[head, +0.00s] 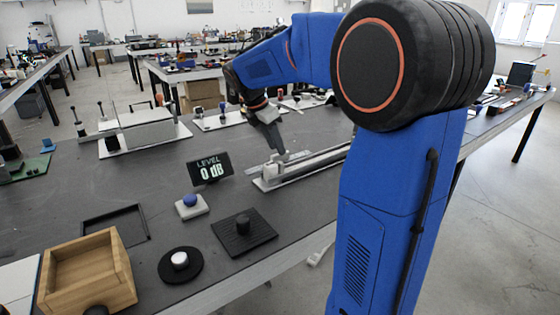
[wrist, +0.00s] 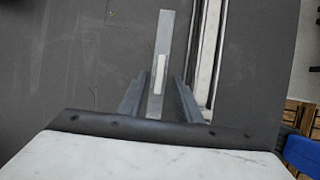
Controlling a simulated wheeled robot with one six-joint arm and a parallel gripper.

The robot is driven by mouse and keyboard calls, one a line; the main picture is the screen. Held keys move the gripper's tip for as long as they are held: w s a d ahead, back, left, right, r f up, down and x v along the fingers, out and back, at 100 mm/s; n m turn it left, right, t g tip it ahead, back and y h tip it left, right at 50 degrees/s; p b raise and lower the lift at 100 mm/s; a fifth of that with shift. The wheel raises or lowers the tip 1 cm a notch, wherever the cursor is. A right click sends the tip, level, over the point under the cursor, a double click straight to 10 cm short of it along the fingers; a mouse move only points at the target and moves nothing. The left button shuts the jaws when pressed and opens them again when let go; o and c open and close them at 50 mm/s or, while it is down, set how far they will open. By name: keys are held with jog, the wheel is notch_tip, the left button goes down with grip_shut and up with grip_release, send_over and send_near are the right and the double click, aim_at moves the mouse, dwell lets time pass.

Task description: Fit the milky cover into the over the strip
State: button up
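In the wrist view a narrow grey bar (wrist: 167,35) lies between my gripper's fingers (wrist: 161,80), with a small whitish patch (wrist: 159,75) along its near half. Narrow gaps show on both sides of the bar, so the fingers look open around it. I cannot tell whether this bar is the milky cover. Right of it runs a long channel (wrist: 209,55) with a pale inside; the strip is not clearly distinguishable. In the head view my gripper (head: 283,156) points down over the near left part of the long pale rail assembly (head: 320,160).
A LEVEL 0 dB display (head: 210,169) stands left of the rail. A blue button (head: 190,200), a black square plate with a knob (head: 243,228), a round black dial (head: 180,264) and a wooden box (head: 85,275) are nearer. Open table lies left of the display.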

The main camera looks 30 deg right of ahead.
aim_at(280, 158)
jog(key=shift+x, duration=1.5)
grip_shut()
